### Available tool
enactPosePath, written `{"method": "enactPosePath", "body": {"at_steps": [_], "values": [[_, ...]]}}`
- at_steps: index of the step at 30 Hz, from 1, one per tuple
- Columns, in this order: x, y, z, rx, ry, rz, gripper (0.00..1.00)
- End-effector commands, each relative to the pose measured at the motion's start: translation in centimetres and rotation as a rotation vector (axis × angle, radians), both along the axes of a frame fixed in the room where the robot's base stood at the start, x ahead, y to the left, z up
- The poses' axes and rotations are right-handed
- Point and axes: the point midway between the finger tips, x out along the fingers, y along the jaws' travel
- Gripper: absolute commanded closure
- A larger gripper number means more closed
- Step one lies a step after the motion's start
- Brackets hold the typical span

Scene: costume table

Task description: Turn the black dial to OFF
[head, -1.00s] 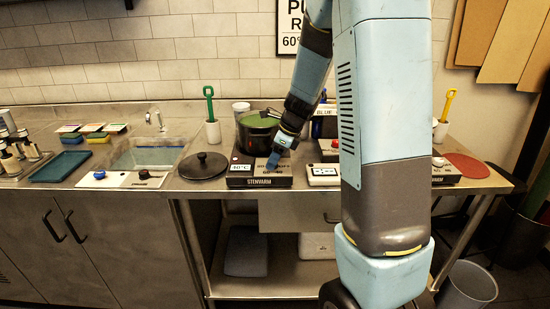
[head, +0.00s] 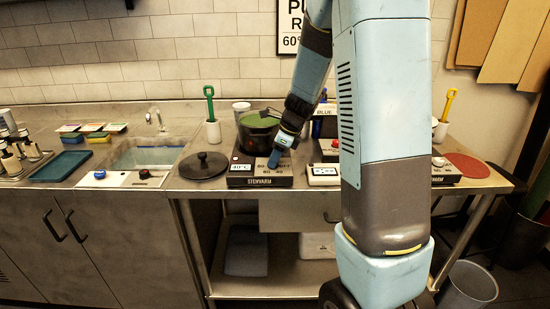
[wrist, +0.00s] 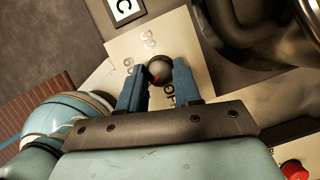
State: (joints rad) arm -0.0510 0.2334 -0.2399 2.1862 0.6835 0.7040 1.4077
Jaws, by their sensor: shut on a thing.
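The black dial (wrist: 157,70) is a round knob with a red mark, on the pale panel of the STENWARM hot plate (head: 262,182). In the wrist view my gripper (wrist: 158,80) has one finger on each side of the dial and is shut on it. The red mark faces the lower left of that view. Printed numbers (wrist: 148,32) show above the dial, and lettering below it is partly covered by the fingers. In the head view my gripper (head: 274,160) reaches down onto the panel and hides the dial.
A dark pot (head: 256,140) with green on top stands behind the panel. A black lid (head: 203,166) lies to the left, and a white box with a framed label (head: 323,174) stands to the right. A sink (head: 150,155) is farther left.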

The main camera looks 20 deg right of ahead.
Motion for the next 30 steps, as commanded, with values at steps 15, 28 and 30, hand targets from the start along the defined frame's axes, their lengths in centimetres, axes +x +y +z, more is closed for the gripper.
{"method": "enactPosePath", "body": {"at_steps": [15,28,30], "values": [[0.45,-0.08,0.05,0.000,-0.002,0.387,0.97],[0.74,0.00,0.08,0.000,-0.004,0.769,0.97],[0.77,0.02,0.08,0.000,-0.004,0.819,0.97]]}}
